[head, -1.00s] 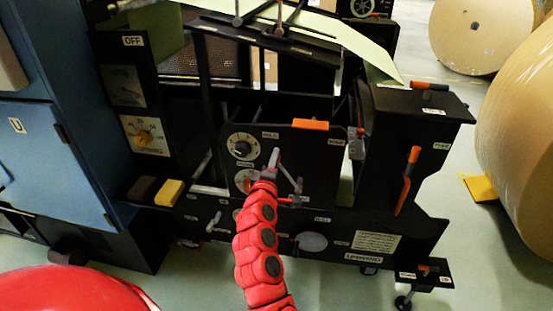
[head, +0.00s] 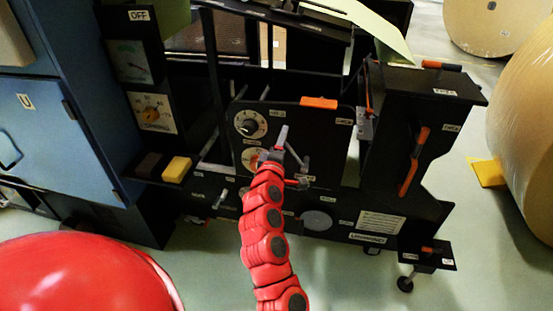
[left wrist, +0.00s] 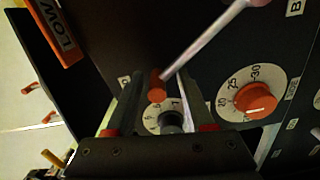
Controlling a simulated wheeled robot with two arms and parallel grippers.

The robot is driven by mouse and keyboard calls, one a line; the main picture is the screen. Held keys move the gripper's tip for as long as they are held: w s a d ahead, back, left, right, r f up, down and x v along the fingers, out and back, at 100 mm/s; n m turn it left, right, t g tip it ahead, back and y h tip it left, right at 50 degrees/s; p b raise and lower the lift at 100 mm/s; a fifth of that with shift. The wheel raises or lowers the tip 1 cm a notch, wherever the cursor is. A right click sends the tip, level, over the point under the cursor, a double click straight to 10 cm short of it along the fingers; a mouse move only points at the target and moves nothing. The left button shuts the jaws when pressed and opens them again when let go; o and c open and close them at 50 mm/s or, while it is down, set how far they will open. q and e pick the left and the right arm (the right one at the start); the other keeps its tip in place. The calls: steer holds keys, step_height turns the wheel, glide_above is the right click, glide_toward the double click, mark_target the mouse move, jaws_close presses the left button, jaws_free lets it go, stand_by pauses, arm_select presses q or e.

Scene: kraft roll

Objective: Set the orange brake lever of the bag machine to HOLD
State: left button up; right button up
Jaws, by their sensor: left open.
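The black bag machine (head: 380,200) carries several orange handles; its small labels are too blurred to read in the head view. My left gripper (head: 285,143) is open in front of its front panel, right of two round dials. In the left wrist view, the open fingers (left wrist: 158,118) point at the panel. I cannot tell for certain which orange handle is the brake lever.
The black-knob dial (head: 250,123) and orange-knob dial (left wrist: 256,100) are close to the fingers. An orange block (head: 319,103) tops the panel. A long orange lever (head: 414,162) is farther right. A yellow block (head: 177,169) lies left. Large kraft rolls (head: 525,135) stand right.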

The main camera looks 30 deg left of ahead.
arm_select(q)
steer(key=p+v, duration=0.9)
steer(key=v, duration=0.7)
steer(key=shift+s, duration=0.3)
steer(key=shift+d, duration=0.1)
steer(key=shift+w+r, duration=0.1)
